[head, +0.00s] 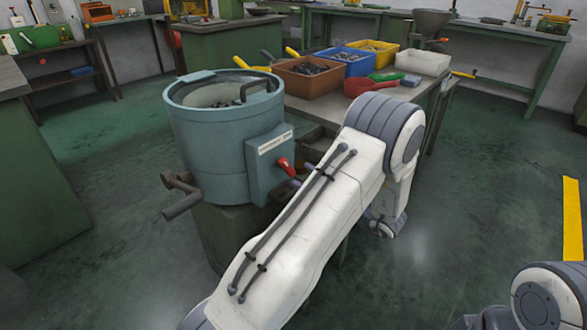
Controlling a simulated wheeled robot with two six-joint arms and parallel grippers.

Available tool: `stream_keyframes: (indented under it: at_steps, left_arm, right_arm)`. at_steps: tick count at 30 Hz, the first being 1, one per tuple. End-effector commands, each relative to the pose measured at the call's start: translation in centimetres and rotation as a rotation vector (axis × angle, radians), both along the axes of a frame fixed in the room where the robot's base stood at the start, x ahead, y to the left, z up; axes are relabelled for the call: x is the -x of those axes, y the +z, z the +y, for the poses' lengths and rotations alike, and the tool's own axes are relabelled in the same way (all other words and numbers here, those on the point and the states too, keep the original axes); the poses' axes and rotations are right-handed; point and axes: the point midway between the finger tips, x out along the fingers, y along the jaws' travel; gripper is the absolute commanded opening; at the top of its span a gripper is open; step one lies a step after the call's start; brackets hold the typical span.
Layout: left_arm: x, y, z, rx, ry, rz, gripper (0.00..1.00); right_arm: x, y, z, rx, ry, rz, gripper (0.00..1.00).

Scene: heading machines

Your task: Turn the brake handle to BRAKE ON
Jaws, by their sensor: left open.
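The teal drum machine (215,150) stands left of centre, with a teal box (262,172) on its right side. The box has a pale label plate (275,141), too small to read. The red handle (285,165) sticks out from the box below the label, tilted down to the right. My left arm crosses in front, just right of the handle. What seem to be the fingertips of my left gripper (303,175) peek out behind the arm, close beside the handle. They are open; the rest of the gripper is hidden. I cannot tell whether they touch the handle. My right gripper is out of view.
A dark crank (181,196) juts from the drum's left side. The floor to the right is clear.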

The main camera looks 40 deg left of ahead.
Motion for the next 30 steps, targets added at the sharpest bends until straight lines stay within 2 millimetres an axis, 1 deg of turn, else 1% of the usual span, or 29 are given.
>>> stream_keyframes:
  at_steps: [1,3,7,11,24,26,27,29,30]
  left_arm:
    - [0.0,0.1,-1.0,0.000,-0.004,0.000,0.57]
    - [0.1,0.1,-1.9,-0.001,-0.003,-0.001,0.57]
    - [0.2,0.0,-2.8,-0.001,-0.001,0.000,0.57]
    - [0.2,0.0,-3.1,0.000,0.000,0.000,0.57]
    - [0.2,0.0,-3.0,0.001,-0.002,0.000,0.57]
    - [-0.1,0.0,-2.9,0.013,-0.018,-0.002,0.57]
    - [-0.6,0.1,-2.8,0.032,-0.045,-0.003,0.57]
    - [-1.9,0.1,-2.7,0.079,-0.114,0.001,0.57]
    - [-3.1,0.1,-2.8,0.120,-0.183,0.006,0.57]
  right_arm:
    - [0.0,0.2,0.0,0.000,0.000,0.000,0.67]
    - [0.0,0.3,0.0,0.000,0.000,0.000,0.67]
    - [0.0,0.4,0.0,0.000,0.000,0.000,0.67]
    - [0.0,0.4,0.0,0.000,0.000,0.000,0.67]
    - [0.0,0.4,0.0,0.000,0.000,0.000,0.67]
    - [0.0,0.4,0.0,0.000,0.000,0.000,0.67]
    - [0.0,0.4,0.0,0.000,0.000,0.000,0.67]
    - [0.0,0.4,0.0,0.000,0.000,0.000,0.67]
    - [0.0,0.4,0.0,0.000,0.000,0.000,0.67]
